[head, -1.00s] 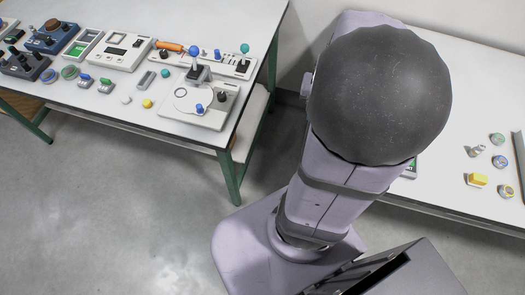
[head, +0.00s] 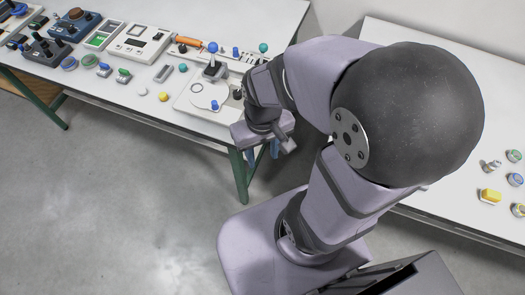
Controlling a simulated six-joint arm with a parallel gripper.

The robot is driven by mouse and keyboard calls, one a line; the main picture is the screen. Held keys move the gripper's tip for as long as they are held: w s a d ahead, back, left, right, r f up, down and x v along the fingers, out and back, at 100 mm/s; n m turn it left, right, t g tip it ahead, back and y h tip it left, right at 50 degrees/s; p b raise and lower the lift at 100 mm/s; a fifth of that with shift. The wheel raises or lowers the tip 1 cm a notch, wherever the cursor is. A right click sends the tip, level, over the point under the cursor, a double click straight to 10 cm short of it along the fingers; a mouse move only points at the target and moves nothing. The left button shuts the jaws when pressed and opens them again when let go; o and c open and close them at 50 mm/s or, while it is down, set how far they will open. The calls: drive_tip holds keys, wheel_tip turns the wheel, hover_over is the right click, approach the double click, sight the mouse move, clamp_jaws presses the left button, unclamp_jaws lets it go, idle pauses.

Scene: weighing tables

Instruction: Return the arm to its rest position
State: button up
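My arm (head: 330,200) rises from its base and bends over at a large dark joint. Its forearm reaches left to the right end of the left table (head: 190,118). My gripper (head: 266,152) hangs at that table's front right corner, pointing down. Its fingers are small and partly hidden, so I cannot tell whether they are open or whether they hold anything. The arm is bent, not folded in.
On the left table stand a device with a blue-knobbed lever (head: 213,62), a white scale (head: 145,42), an orange-handled tool (head: 187,41) and several small knobs. Grey floor lies between.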

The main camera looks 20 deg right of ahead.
wheel_tip(320, 180, up, 3)
drive_tip(key=p, duration=0.2)
drive_tip(key=shift+p, duration=0.4)
idle(0.7)
